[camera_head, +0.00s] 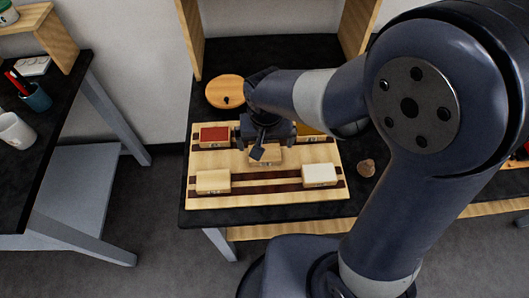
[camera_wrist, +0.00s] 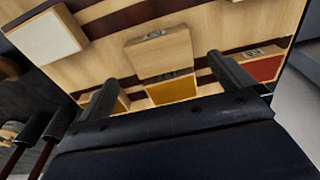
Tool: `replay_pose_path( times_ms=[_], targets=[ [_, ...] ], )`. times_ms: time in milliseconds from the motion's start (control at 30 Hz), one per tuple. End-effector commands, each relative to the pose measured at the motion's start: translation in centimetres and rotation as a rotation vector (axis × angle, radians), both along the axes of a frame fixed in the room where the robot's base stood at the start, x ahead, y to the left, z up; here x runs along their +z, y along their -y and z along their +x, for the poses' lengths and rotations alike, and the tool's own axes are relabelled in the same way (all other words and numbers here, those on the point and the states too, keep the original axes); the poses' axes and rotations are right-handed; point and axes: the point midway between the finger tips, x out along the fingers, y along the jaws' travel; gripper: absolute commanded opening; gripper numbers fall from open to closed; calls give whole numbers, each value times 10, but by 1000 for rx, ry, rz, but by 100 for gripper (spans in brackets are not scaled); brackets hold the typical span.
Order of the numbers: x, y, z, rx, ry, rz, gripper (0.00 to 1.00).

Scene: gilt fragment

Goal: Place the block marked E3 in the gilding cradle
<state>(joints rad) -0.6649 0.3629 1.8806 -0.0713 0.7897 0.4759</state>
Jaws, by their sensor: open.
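Several blocks sit on a pale wooden board (camera_head: 268,199) with dark stripes. A plain wood block (camera_head: 265,155) at the board's middle also shows in the wrist view (camera_wrist: 160,55). Another plain wood block (camera_head: 213,180) is front left and a white-topped block (camera_head: 320,174) front right. A red-topped block (camera_head: 214,135) is back left. A gold-topped block (camera_wrist: 172,90) at the back middle is hidden by my gripper in the head view. Small marks on the blocks are unreadable, so I cannot tell which is E3 or identify the cradle. My gripper (camera_head: 259,152) is open and empty above the board.
A round wooden disc (camera_head: 225,91) with a dark knob lies behind the board. A small brown lump (camera_head: 366,167) lies to its right. Another yellow-topped block (camera_head: 309,129) is back right, partly behind my arm. A side table (camera_head: 50,115) with cups stands left.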

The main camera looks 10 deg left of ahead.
Motion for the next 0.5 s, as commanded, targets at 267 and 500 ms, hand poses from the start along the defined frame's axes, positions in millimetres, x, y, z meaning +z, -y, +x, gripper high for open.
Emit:
replay_pose_path(
  times_ms=[267,500],
  targets=[
    [-32,-2,0,1,-4,-3,100],
    [-50,-2,3,0,-1,0,100]
  ],
)
